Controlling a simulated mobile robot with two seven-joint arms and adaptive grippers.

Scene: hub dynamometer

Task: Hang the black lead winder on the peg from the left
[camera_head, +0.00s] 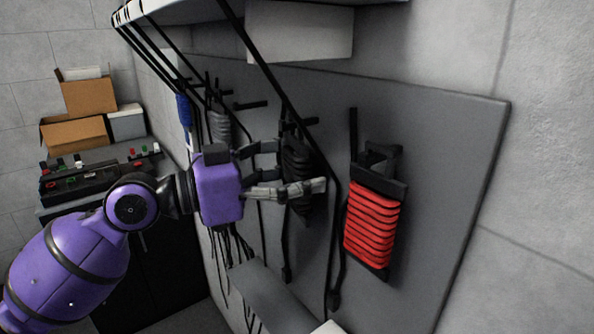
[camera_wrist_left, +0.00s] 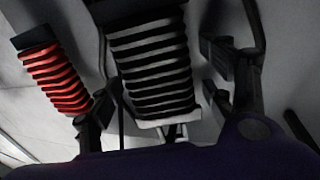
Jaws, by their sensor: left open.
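The black lead winder (camera_head: 297,165) is upright against the grey board, close to a short peg (camera_head: 311,121). In the left wrist view the dark ribbed winder (camera_wrist_left: 155,68) lies between the two fingers. My left gripper (camera_head: 299,167) is open, with one finger on each side of the winder. Its fingers also show in the left wrist view (camera_wrist_left: 155,90), with visible gaps to the winder. The fingers hide part of the winder, and I cannot tell whether it hangs on the peg. My right gripper is not in view.
A red winder (camera_head: 370,228) hangs to the right, and also shows in the left wrist view (camera_wrist_left: 52,78). A grey winder (camera_head: 220,126) and a blue one (camera_head: 184,111) hang farther left. Black cables (camera_head: 262,65) cross in front of the board (camera_head: 440,190). Boxes (camera_head: 75,133) stand at the left.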

